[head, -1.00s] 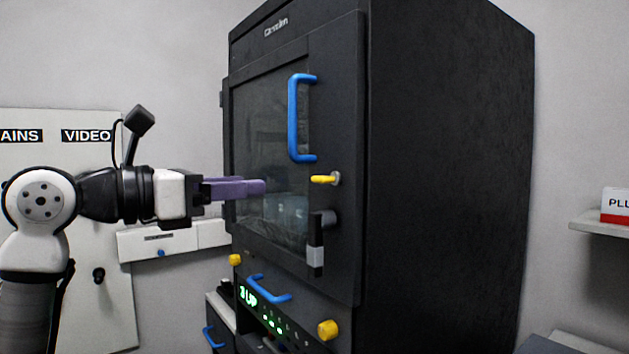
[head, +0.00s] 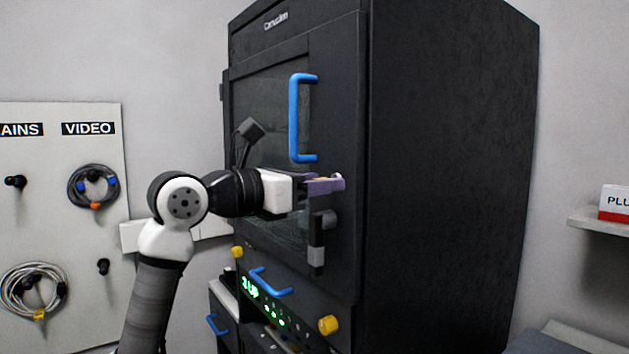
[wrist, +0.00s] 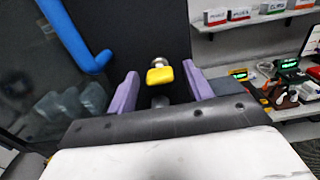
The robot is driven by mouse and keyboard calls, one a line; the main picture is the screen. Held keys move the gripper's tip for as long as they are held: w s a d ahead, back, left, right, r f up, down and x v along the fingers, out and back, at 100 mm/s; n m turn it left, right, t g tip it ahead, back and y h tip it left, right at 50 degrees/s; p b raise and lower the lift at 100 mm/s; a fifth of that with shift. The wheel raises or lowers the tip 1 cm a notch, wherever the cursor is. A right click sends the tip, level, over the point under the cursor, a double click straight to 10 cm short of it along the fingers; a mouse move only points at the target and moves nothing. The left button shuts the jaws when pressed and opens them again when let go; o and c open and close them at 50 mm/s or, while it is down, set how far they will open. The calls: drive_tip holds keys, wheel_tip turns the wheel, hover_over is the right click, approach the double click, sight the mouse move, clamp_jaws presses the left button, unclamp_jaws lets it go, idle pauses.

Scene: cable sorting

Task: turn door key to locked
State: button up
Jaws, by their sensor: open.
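The yellow door key (wrist: 160,76) sits in a round metal lock on the dark cabinet door (head: 338,100). In the wrist view its flat head lies between the two purple fingers of my gripper (wrist: 162,92), with a gap on each side. My gripper (head: 325,185) is open around the key in the head view, where the fingers hide most of the key (head: 320,179). The fingertips are close to the door face near the lock.
A blue door handle (head: 294,118) is above the key, and a grey-and-black latch (head: 317,240) hangs just below. Yellow knobs (head: 329,325) and a lower blue handle (head: 270,283) are further down. A shelf with boxes (head: 597,222) is at the right.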

drive_tip(key=c, duration=1)
drive_tip(key=shift+a+n, duration=0.1)
drive_tip(key=shift+n, duration=0.4)
drive_tip(key=shift+n+b, duration=1.85)
drive_tip(key=shift+n, duration=6.55)
